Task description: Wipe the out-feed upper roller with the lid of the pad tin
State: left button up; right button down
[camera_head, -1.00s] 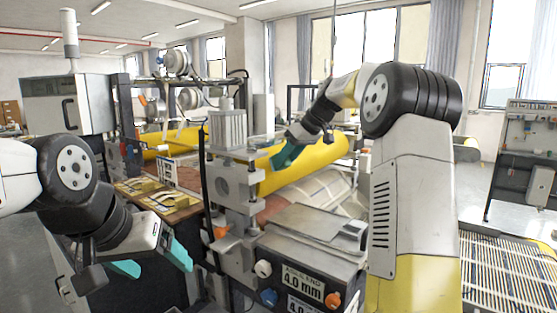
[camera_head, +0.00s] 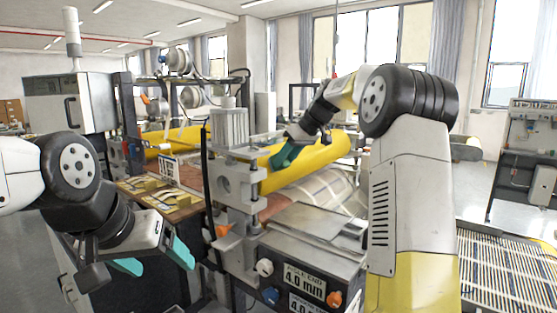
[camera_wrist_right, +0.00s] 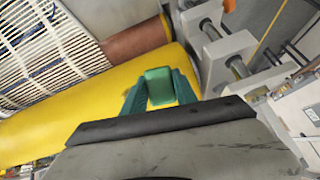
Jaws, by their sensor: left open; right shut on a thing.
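The yellow upper roller (camera_head: 318,162) runs slantwise behind the grey end housing; it also fills much of the right wrist view (camera_wrist_right: 60,120). My right gripper (camera_head: 284,156) is at the roller's near end, pointing down at it. In the right wrist view its teal fingers (camera_wrist_right: 160,92) are shut on a small green block-like thing (camera_wrist_right: 158,84), seen against the yellow surface. I cannot tell whether this is the tin's lid, or whether it touches the roller. My left gripper (camera_head: 155,258) is open and empty at the lower left, away from the roller. I cannot make out the pad tin.
The grey end housing (camera_head: 240,185) stands close beside the right gripper. A label panel (camera_head: 305,280) with knobs is in front. A wooden table (camera_head: 185,213) with yellow-edged pieces lies left. A slatted conveyor (camera_head: 510,262) is at right. Another yellow roller (camera_head: 180,138) is behind.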

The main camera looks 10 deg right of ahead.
aim_at(288, 165)
jog(key=shift+w+a+f, duration=0.15)
jog(key=shift+a, duration=0.05)
jog(key=w+d, duration=0.5)
jog(key=d, duration=0.1)
jog(key=shift+w, duration=0.4)
dwell(0.5)
jog(key=shift+s+a, duration=2.95)
jog(key=shift+a, duration=0.15)
jog(key=shift+s+d+r, duration=0.8)
jog(key=shift+s+d, duration=0.1)
jog(key=shift+d, duration=0.1)
jog(key=shift+s+d+r, duration=0.8)
jog(key=shift+s+d, duration=0.05)
jog(key=shift+d, duration=0.1)
